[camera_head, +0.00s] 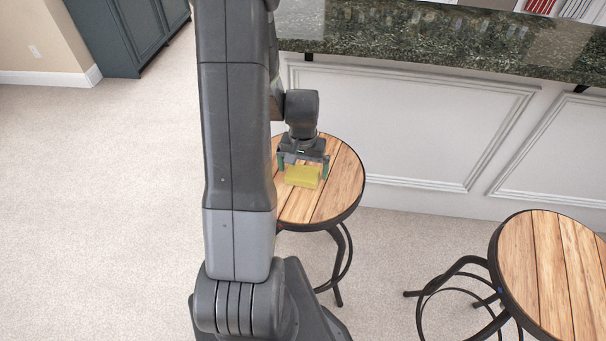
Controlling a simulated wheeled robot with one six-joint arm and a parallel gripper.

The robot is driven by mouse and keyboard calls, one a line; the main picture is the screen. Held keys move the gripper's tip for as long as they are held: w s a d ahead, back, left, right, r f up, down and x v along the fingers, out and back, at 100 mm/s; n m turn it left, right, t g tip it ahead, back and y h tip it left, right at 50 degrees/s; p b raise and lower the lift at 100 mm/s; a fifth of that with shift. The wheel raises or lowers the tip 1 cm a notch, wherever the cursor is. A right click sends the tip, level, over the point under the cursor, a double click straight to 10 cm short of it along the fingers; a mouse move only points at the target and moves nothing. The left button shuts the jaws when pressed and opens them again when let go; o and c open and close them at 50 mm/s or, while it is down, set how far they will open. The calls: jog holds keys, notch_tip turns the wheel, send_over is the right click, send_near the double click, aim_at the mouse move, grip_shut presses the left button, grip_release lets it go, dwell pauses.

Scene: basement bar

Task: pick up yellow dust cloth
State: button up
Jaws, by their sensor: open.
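The yellow dust cloth (302,177) lies on the wooden seat of a round stool (345,183), looking like a small folded block. My gripper (304,172) is over the seat, pointing down, with its fingers spread open. One green-tipped finger shows at the left end of the cloth and the other at its right end. I cannot tell whether the fingers touch the cloth or how far down they reach. My arm hides the left part of the stool.
A second round stool (560,270) stands at the lower right. A white panelled bar (410,125) with a dark green stone counter (440,38) runs behind the stools. A dark cabinet (110,40) stands at the back left. The carpet (100,200) on the left is clear.

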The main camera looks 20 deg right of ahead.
aim_at(303, 172)
jog(key=shift+f, duration=1)
jog(key=c, duration=0.8)
notch_tip(303, 172, up, 10)
